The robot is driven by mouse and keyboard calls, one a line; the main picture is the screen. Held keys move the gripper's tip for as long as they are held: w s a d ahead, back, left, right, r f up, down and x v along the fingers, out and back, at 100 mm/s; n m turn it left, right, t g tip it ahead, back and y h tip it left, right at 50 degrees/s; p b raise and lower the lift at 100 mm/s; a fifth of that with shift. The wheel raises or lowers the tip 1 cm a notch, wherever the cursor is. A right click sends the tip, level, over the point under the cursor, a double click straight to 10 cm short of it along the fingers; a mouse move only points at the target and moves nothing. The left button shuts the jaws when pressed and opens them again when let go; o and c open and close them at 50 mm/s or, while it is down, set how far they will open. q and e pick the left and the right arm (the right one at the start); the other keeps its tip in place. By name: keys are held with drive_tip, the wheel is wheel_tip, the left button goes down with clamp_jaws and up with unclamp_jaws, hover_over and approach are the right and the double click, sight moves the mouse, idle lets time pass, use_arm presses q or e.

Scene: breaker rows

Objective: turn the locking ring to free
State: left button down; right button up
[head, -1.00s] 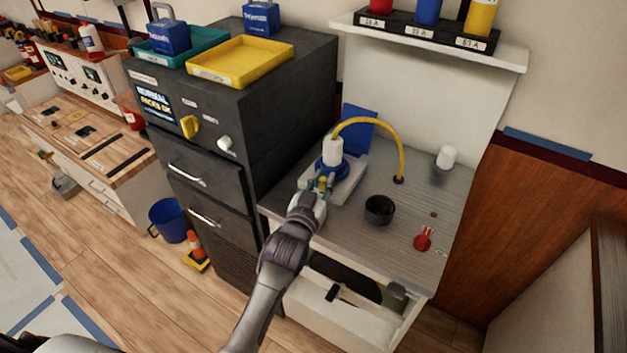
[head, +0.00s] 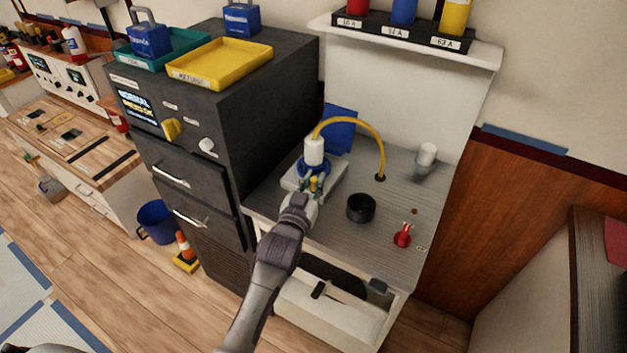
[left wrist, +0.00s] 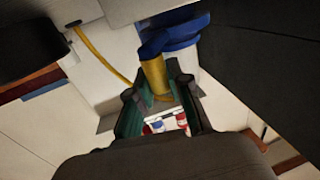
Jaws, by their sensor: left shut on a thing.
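The locking ring is the blue ring (head: 303,168) around the base of a white upright plug (head: 314,151), on a pale base block (head: 333,180) on the grey bench. A yellow cable arches from the plug's top to the bench. My left gripper (head: 313,184) is at the front of the ring. In the left wrist view the blue ring (left wrist: 182,30) has a yellow-tipped lever (left wrist: 154,76) that lies between the fingers of my left gripper (left wrist: 160,105), which is shut on it. My wrist hides part of the block. My right gripper is not in view.
A black bowl (head: 361,208) and a red knob (head: 403,235) are on the bench to the right. A white cylinder (head: 427,155) stands at the back right. A dark cabinet (head: 265,110) rises close on the left. The bench between bowl and back wall is mostly clear.

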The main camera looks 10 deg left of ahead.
use_arm(q)
drive_tip(key=shift+d, duration=0.1)
drive_tip(key=c, duration=1.1)
unclamp_jaws()
drive_tip(key=shift+d, duration=0.1)
drive_tip(key=shift+o, duration=0.2)
drive_tip(key=shift+s, duration=0.1)
drive_tip(key=s+a, duration=0.1)
drive_tip(key=s, duration=1)
drive_tip(key=shift+s+a, duration=0.2)
drive_tip(key=shift+s, duration=0.15)
